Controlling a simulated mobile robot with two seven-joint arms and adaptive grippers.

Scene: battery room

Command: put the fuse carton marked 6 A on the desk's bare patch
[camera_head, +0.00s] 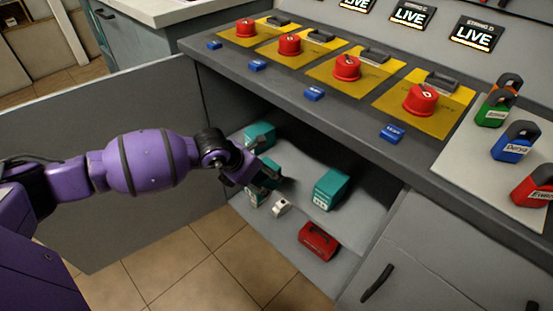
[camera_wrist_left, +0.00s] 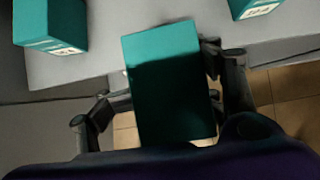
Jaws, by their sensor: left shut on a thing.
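My left gripper (camera_head: 264,178) reaches into the open cupboard and is shut on a teal carton (camera_wrist_left: 165,85). In the left wrist view the carton stands between the two fingers, its near part in shadow. Its label cannot be read. Two other teal cartons stand on the cupboard shelf: one behind the gripper (camera_head: 259,135) and one to its right (camera_head: 331,187). Both show at the top of the left wrist view (camera_wrist_left: 50,22). A bare pale worktop (camera_head: 165,8) shows at the top left. My right gripper is out of view.
A red box (camera_head: 318,241) and a small white item (camera_head: 281,207) lie on the shelf near the gripper. The open cupboard door (camera_head: 120,170) stands left. Above hangs a counter edge (camera_head: 300,108) with red rotary switches (camera_head: 346,67). Padlocks (camera_head: 515,140) stand right.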

